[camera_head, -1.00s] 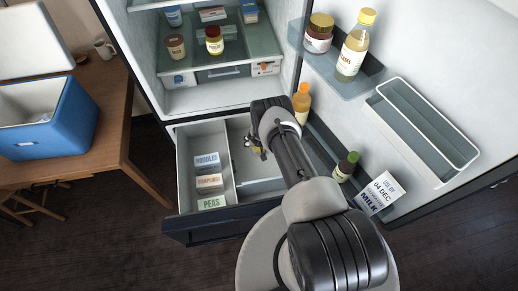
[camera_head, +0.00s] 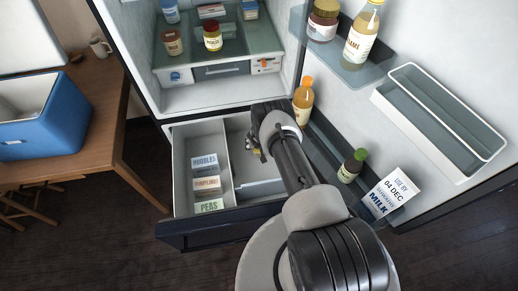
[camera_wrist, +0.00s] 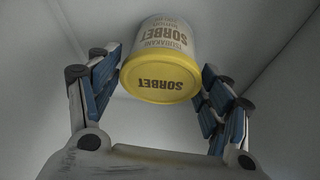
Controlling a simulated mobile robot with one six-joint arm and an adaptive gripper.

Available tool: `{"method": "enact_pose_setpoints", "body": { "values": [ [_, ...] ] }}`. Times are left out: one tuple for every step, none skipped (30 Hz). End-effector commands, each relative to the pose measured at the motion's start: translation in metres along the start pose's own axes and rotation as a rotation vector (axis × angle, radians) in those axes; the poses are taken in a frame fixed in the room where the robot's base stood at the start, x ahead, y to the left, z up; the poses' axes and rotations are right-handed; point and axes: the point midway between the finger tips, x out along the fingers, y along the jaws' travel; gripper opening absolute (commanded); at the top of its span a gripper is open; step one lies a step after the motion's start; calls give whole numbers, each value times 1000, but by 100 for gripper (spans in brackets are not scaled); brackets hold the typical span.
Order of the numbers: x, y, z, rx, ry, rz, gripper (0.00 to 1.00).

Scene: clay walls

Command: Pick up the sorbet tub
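The sorbet tub (camera_wrist: 165,62) shows in the wrist view, a pale tub with a yellow lid (camera_wrist: 160,82) facing the camera. It lies between and slightly beyond the fingertips of my gripper (camera_wrist: 162,68). The two blue-padded fingers stand apart, one on each side of the tub, with narrow gaps visible. In the head view my gripper (camera_head: 256,150) reaches down into the right part of the open freezer drawer (camera_head: 187,226). My arm hides most of that part, and the tub cannot be made out clearly there.
Boxes of noodles (camera_head: 205,163), dumplings (camera_head: 206,184) and peas (camera_head: 209,206) stand in the drawer's left compartment, behind a divider (camera_head: 227,165). The open fridge door (camera_head: 440,50) with bottles is close on the right. A blue cooler (camera_head: 45,125) sits on the wooden table (camera_head: 110,130).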

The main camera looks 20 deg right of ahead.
Motion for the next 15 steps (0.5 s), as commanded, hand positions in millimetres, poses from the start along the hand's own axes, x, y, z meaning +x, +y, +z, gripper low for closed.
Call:
{"method": "enact_pose_setpoints", "body": {
  "values": [
    [0,0,0,0,0,0,65],
    [0,0,0,0,0,0,63],
    [0,0,0,0,0,0,61],
    [0,0,0,0,0,0,59],
    [0,0,0,0,0,0,57],
    [0,0,0,0,0,0,54],
    [0,0,0,0,0,0,52],
    [0,0,0,0,-1,0,50],
    [0,0,0,0,-1,0,47],
    [0,0,1,0,-1,0,45],
    [0,0,1,0,-1,0,43],
    [0,0,1,0,-1,0,41],
    [0,0,1,0,-1,0,39],
    [0,0,1,0,-1,0,37],
    [0,0,0,0,0,0,36]
  ]
}}
